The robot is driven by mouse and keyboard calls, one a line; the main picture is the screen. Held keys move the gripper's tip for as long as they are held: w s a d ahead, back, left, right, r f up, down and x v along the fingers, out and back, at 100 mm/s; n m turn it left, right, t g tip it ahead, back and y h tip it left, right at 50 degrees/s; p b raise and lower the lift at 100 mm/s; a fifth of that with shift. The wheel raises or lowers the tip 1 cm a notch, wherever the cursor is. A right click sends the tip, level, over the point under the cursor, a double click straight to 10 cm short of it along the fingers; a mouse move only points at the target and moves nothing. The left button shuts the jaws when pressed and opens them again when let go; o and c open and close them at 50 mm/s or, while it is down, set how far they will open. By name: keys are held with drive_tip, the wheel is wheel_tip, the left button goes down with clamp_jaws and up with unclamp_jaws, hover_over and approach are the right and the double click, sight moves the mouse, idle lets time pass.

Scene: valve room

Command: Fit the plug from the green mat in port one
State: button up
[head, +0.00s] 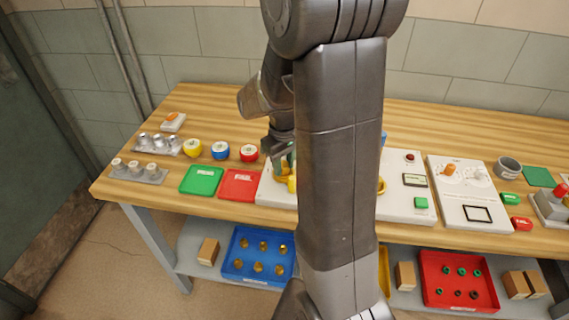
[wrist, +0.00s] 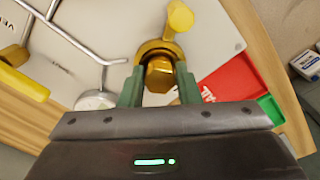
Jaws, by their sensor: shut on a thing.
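My gripper (wrist: 159,82) is shut on a brass plug (wrist: 159,74) with a hexagonal body, held between its green fingers. The plug is at a round brass ring (wrist: 157,48) on the white panel (wrist: 215,40); I cannot tell whether it is seated in it or just above. In the head view my gripper (head: 282,158) is over the left part of the panel (head: 275,193), and my arm hides most of that panel. The green mat (head: 201,180) is bare, beside the red mat (head: 240,185). I cannot read any port number.
A yellow round-ended part (wrist: 180,16) stands close beside the ring. A gauge (wrist: 95,100) and bent metal pipe (wrist: 90,48) are near the fingers. Yellow, blue and red round items (head: 220,150) stand behind the mats. A blue bin (head: 237,268) with brass pieces is on the lower shelf.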

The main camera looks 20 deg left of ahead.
drive_tip(key=shift+s+d+f, duration=0.15)
drive_tip(key=shift+s+f, duration=0.05)
drive_tip(key=shift+f, duration=0.25)
drive_tip(key=shift+s+d+f, duration=0.1)
drive_tip(key=shift+s+f, duration=0.05)
drive_tip(key=shift+f, duration=0.25)
drive_tip(key=o, duration=1)
drive_tip(key=shift+o, duration=0.7)
drive_tip(key=shift+w+d, duration=0.1)
drive_tip(key=shift+w, duration=0.05)
drive_tip(key=shift+w+a+r+g+p, duration=0.1)
drive_tip(key=shift+a+r+g+p, duration=0.05)
drive_tip(key=shift+r+p, duration=0.25)
drive_tip(key=shift+w+a+r+g+p, duration=0.1)
drive_tip(key=shift+r+g+p, duration=0.05)
drive_tip(key=shift+r+p, duration=0.2)
drive_tip(key=shift+s+a+r+p, duration=0.15)
drive_tip(key=shift+a+r+p, duration=0.1)
drive_tip(key=shift+r+p, duration=0.35)
drive_tip(key=shift+w+d+r+p, duration=0.1)
drive_tip(key=shift+r+p, duration=0.9)
drive_tip(key=shift+r, duration=0.45)
drive_tip(key=shift+w+d+r+p, duration=0.1)
drive_tip(key=shift+r+p, duration=0.9)
drive_tip(key=shift+r, duration=0.45)
